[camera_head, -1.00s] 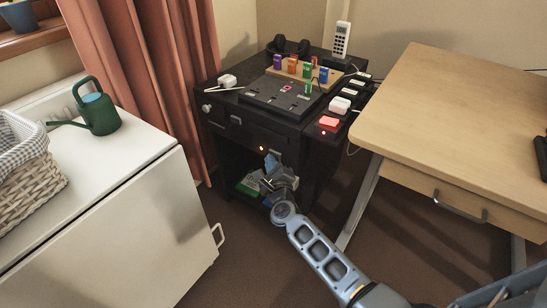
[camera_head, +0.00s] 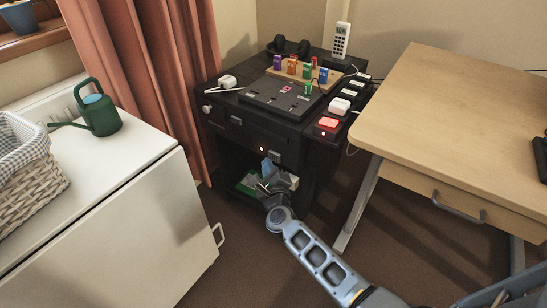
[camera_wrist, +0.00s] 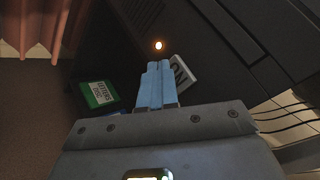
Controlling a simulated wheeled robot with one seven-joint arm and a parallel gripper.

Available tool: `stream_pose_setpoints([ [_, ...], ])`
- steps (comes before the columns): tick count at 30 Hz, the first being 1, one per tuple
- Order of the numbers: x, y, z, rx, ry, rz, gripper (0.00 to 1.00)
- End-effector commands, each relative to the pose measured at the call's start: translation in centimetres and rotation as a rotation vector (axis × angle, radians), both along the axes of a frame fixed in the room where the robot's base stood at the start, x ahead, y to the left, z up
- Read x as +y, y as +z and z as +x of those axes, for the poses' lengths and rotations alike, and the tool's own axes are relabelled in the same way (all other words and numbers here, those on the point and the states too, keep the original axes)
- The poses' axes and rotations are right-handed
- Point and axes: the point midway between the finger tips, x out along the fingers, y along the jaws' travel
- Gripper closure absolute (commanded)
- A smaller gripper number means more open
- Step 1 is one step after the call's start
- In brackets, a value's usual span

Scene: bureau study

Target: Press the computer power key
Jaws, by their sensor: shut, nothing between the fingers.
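A small glowing orange round light (camera_head: 262,149), which looks like the power key, is on the dark front of the black unit, below its drawer. It also shows in the wrist view (camera_wrist: 158,45), just beyond my fingertips. My gripper (camera_head: 268,167) is in front of the black unit, a little below the light in the head view. Its pale blue fingers (camera_wrist: 156,66) are together and empty, pointing toward the light. A gap shows between tips and light in the picture; I cannot tell its depth.
A green-and-white box (camera_wrist: 99,94) and a white item (camera_wrist: 183,74) lie on the lower shelf. A wooden desk (camera_head: 460,90) stands right, a white cabinet (camera_head: 110,190) left. Controls and a lit red switch (camera_head: 327,123) are on the black unit's top.

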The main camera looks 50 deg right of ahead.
Motion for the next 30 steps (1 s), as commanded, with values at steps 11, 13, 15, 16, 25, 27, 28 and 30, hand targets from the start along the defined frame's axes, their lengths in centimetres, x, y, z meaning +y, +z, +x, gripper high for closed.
stream_pose_setpoints([
  [11,2.9,0.1,-0.1,0.001,0.002,0.001,1.0],
  [13,3.5,0.1,-0.1,0.001,0.003,0.001,1.0],
  [15,4.0,0.1,-0.1,0.001,0.001,0.001,1.0],
  [16,4.3,0.1,-0.1,0.0,0.001,0.0,1.0],
  [25,5.0,0.0,-0.2,0.0,0.0,0.0,1.0],
  [27,5.0,0.0,-0.2,0.0,0.0,0.0,1.0],
  [28,5.0,0.0,-0.2,0.0,0.0,0.0,1.0],
  [30,5.0,0.0,-0.2,0.0,0.0,0.0,1.0],
])
